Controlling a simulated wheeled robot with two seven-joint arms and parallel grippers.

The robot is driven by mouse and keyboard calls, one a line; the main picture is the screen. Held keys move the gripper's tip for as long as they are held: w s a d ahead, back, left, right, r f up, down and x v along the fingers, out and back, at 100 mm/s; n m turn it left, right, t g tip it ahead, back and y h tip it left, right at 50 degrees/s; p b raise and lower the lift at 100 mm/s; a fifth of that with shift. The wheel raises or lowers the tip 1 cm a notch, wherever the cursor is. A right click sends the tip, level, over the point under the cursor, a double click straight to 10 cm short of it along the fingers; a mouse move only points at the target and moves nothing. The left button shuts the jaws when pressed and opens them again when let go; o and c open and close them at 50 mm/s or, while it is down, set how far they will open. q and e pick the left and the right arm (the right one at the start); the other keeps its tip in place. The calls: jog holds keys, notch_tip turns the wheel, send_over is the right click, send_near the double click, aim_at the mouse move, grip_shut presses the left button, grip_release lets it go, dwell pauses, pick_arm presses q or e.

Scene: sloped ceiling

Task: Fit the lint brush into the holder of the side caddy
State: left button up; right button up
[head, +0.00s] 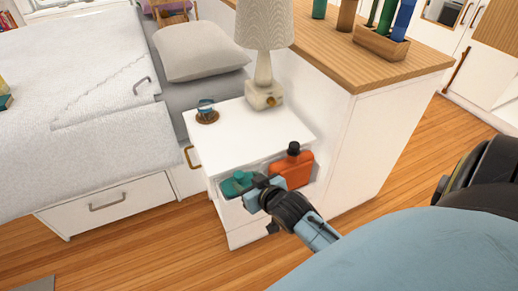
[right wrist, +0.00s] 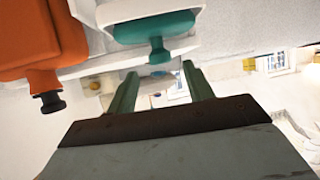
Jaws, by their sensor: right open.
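The teal lint brush (head: 237,183) is at the front of the white nightstand, in the side caddy's white holder (right wrist: 193,42). In the right wrist view the brush (right wrist: 155,28) has white walls around its broad part, and its short handle sticks out towards my gripper. How deep it sits is unclear. My right gripper (head: 256,184) is right beside the brush. Its two fingers (right wrist: 160,72) are apart, with the handle end close to the gap between their tips and nothing clamped. My left gripper is not in view.
An orange bottle (head: 292,169) with a black cap stands close beside the brush. A lamp (head: 264,95) and a small cup (head: 206,109) stand on the nightstand (head: 240,135). The bed (head: 80,130) is left, a wood-topped cabinet (head: 375,120) right. The nightstand's front top is clear.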

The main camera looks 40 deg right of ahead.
jog(key=p+v, duration=0.2)
jog(key=v, duration=0.4)
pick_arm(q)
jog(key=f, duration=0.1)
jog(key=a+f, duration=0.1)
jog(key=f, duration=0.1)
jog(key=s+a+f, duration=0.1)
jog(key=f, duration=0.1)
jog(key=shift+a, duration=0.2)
pick_arm(e)
jog(key=s+a+f+n+g, duration=0.1)
jog(key=s+f+n+g, duration=0.2)
jog(key=s+f+g, duration=0.7)
jog(key=s+f, duration=0.5)
jog(key=f, duration=0.2)
jog(key=shift+a+f, duration=0.35)
